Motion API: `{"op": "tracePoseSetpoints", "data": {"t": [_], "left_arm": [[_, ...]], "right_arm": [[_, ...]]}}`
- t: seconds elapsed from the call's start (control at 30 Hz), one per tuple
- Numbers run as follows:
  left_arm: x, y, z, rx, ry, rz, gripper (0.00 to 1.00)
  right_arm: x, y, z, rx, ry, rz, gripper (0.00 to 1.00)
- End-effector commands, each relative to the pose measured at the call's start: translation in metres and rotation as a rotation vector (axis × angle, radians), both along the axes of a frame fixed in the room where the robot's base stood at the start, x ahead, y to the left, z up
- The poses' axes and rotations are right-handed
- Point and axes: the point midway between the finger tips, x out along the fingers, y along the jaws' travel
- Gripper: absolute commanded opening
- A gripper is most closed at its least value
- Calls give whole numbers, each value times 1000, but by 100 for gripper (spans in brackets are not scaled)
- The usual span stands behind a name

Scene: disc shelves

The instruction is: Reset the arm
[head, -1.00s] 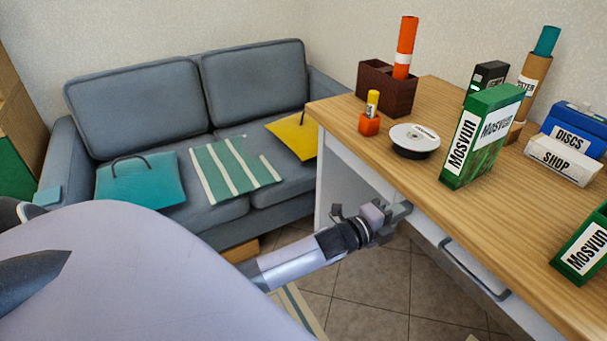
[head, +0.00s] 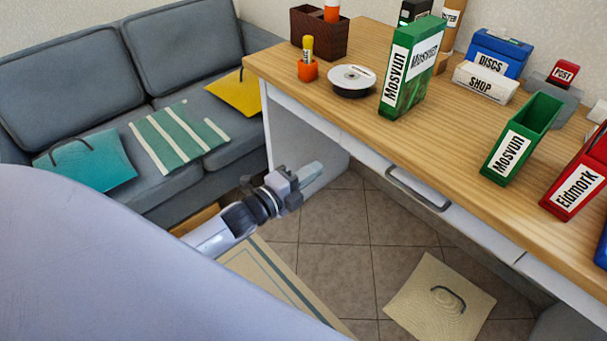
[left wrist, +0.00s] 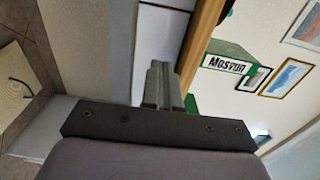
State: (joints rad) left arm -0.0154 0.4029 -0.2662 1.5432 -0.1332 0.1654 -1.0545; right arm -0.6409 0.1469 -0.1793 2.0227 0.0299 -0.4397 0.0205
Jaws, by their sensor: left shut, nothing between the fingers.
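My left arm reaches in from the lower left in the head view. Its gripper (head: 311,174) is in front of the desk's white left side, below the level of the desk top, and holds nothing. In the left wrist view the two fingers (left wrist: 163,84) are together, pointing toward the desk's edge and white front. I cannot tell how close the fingers are to the desk. My right gripper is not in either view.
The wooden desk (head: 440,118) carries a green Mosvun box (head: 405,85), a disc spindle (head: 351,82), an open green holder (head: 520,140) and a red Eidmork holder (head: 577,180). A drawer handle (head: 418,190) sticks out. A beige bag (head: 440,298) lies on the floor. A sofa (head: 70,75) stands left.

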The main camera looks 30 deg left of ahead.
Motion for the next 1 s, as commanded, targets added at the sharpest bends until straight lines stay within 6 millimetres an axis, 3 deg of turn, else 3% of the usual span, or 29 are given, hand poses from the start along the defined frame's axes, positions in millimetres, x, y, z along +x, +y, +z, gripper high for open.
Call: {"op": "tracePoseSetpoints", "data": {"t": [0.2, 0.43, 0.57, 0.67, 0.9, 1.0], "left_arm": [[-16, 6, 0, 1, 1, 0, 0], [-19, 6, 0, -1, 1, 0, 0], [-30, 2, -2, -81, 64, 16, 0], [-53, -6, -7, -251, 190, 58, 0], [-141, -28, -20, -851, 603, 289, 0], [-175, -35, -23, -1059, 732, 404, 0]], "right_arm": [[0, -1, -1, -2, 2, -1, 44], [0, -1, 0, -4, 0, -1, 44], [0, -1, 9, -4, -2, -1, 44], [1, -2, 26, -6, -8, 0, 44], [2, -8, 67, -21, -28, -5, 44], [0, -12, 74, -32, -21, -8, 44]]}}
